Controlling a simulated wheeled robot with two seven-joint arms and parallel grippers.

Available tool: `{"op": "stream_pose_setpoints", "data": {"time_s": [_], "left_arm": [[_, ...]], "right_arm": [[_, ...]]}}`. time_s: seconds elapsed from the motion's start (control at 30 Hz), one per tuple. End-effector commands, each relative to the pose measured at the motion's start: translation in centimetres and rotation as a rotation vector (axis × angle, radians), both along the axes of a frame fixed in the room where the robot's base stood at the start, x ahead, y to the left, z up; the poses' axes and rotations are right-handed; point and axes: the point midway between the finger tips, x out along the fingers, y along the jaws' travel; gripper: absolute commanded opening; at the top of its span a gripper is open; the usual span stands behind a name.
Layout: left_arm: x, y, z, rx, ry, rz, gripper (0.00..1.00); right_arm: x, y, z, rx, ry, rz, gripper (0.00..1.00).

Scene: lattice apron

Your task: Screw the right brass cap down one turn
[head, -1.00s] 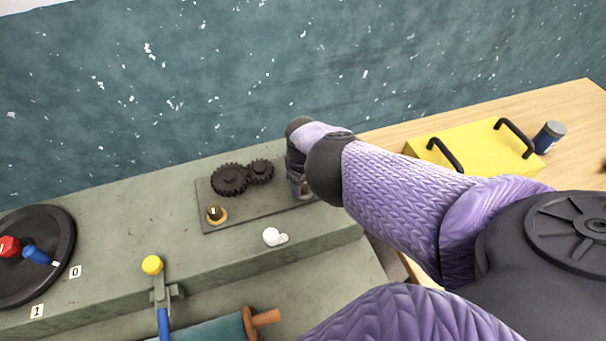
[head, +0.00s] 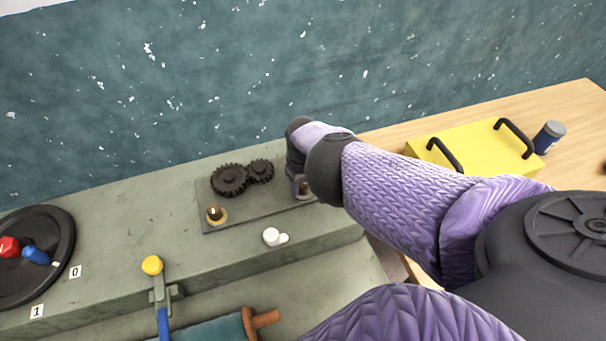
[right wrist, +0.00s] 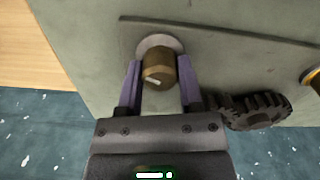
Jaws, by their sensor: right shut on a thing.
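The right brass cap (right wrist: 158,68) sits on a pale round washer (right wrist: 160,42) on the grey plate in the right wrist view, with a white mark on its top. My right gripper (right wrist: 160,82) is around it from above, its two purple fingers shut on the cap's sides. In the head view the cap (head: 303,189) shows only partly, below my right gripper (head: 299,180). The left brass cap (head: 214,213) stands at the plate's near left corner. My left gripper is not in view.
Two dark gears (head: 230,180) lie on the plate (head: 240,215) beside the caps. A white knob (head: 272,236), a yellow-topped lever (head: 152,265) and a black dial (head: 50,240) are on or near the bench. A yellow box (head: 470,150) with black handles stands right.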

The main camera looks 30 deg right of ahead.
Motion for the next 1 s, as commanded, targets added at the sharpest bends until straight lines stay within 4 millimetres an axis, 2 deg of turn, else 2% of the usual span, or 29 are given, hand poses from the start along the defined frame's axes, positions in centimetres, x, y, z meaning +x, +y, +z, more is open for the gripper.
{"op": "stream_pose_setpoints", "data": {"time_s": [0.07, 0.1, 0.23, 0.73, 0.87, 1.0], "left_arm": [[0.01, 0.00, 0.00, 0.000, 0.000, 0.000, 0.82], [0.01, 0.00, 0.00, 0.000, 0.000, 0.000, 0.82], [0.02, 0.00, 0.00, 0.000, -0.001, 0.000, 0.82], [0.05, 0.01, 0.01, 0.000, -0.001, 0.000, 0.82], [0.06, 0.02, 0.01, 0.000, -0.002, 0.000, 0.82], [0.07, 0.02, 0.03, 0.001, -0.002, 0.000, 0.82]], "right_arm": [[0.05, -0.02, 0.04, -0.001, -0.002, 0.000, 0.00], [0.05, -0.02, 0.04, 0.000, -0.002, 0.000, 0.53], [0.03, -0.01, 0.03, 0.000, -0.001, 0.000, 0.80], [0.00, 0.01, 0.00, 0.001, 0.000, 0.044, 0.82], [0.00, 0.02, 0.00, 0.001, 0.000, 0.266, 0.82], [0.00, 0.06, 0.00, 0.002, -0.001, 0.635, 0.82]]}}
